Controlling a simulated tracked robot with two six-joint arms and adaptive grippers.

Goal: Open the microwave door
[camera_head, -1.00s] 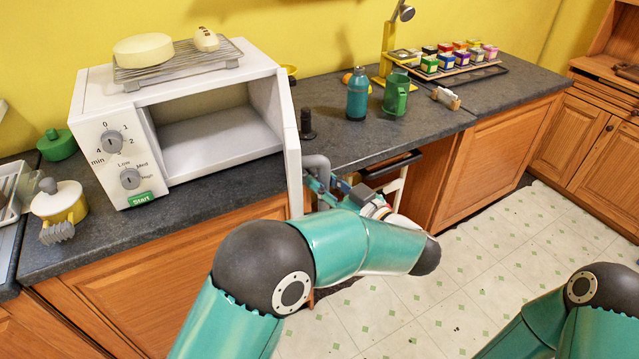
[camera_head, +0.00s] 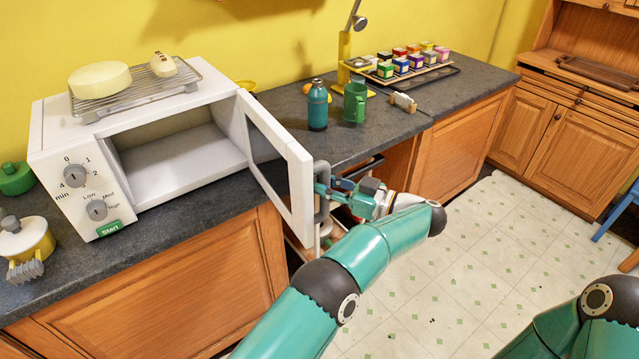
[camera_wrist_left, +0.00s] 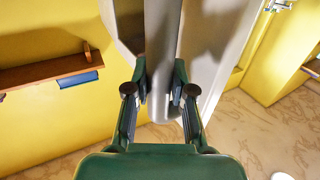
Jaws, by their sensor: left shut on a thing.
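The white microwave (camera_head: 70,140) stands on the counter at the left, its cavity showing. Its door (camera_head: 299,185) is swung wide open on the right-side hinge, angled out past the counter's front edge. The inner face with its window shows. The grey bar handle (camera_head: 321,172) is on the door's outer face near the free edge. My left gripper (camera_head: 323,188) is shut on this handle. In the left wrist view the fingers (camera_wrist_left: 160,88) sit on both sides of the handle bar (camera_wrist_left: 163,50), beside the door panel (camera_wrist_left: 213,60). My right gripper is out of view.
A rack (camera_head: 140,88) with a pale round block lies on the microwave. A teal bottle (camera_head: 318,105), a green mug (camera_head: 355,102) and a paint-pot tray (camera_head: 405,65) stand on the counter, right of the door. Open floor (camera_head: 490,240) lies in front.

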